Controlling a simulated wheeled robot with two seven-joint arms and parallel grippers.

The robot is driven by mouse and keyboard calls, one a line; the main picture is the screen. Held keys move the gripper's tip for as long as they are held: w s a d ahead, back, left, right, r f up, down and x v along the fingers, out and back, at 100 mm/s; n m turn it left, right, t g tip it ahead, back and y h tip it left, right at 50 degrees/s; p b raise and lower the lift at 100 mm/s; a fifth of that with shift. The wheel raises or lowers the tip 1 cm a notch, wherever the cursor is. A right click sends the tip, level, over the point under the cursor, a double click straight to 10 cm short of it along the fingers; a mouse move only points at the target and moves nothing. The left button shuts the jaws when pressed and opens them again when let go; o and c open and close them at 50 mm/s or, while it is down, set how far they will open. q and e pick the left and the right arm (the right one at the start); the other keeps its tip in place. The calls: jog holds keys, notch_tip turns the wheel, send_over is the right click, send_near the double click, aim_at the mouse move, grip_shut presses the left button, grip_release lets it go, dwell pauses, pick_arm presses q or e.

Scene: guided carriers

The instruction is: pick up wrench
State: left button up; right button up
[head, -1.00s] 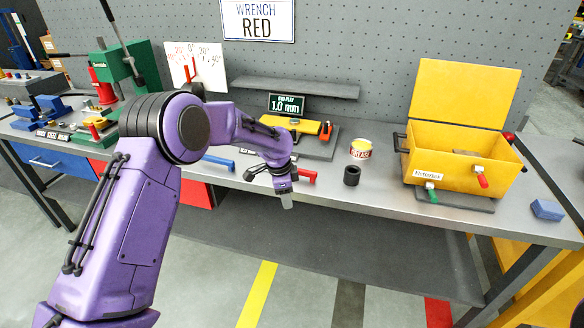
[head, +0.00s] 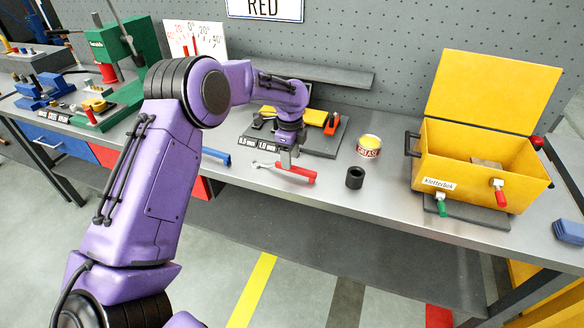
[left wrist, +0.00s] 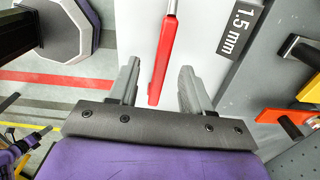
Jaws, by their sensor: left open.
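The wrench with the red handle (head: 295,171) lies on the grey workbench near its front edge, its silver head to the left. A second wrench with a blue handle (head: 216,156) lies further left. A sign (head: 265,8) above, cut off at the top, reads RED. My left gripper (head: 287,158) is above the bench at the red handle. In the left wrist view the red handle (left wrist: 161,60) lies between the open fingers of the left gripper (left wrist: 160,82), not clamped; its lower end shows between them. My right gripper is out of view.
Behind the gripper stands a dark fixture (head: 325,138) with a yellow and orange part. To the right are a black cylinder (head: 355,178), a grease tin (head: 369,146) and an open yellow box (head: 470,173). A grey shelf (head: 340,76) runs along the pegboard.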

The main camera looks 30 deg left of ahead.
pick_arm(q)
jog(key=f+p, duration=0.1)
jog(key=f, duration=0.4)
jog(key=shift+w+f, duration=0.1)
jog(key=shift+w, duration=0.1)
jog(key=shift+s, duration=0.1)
grip_shut()
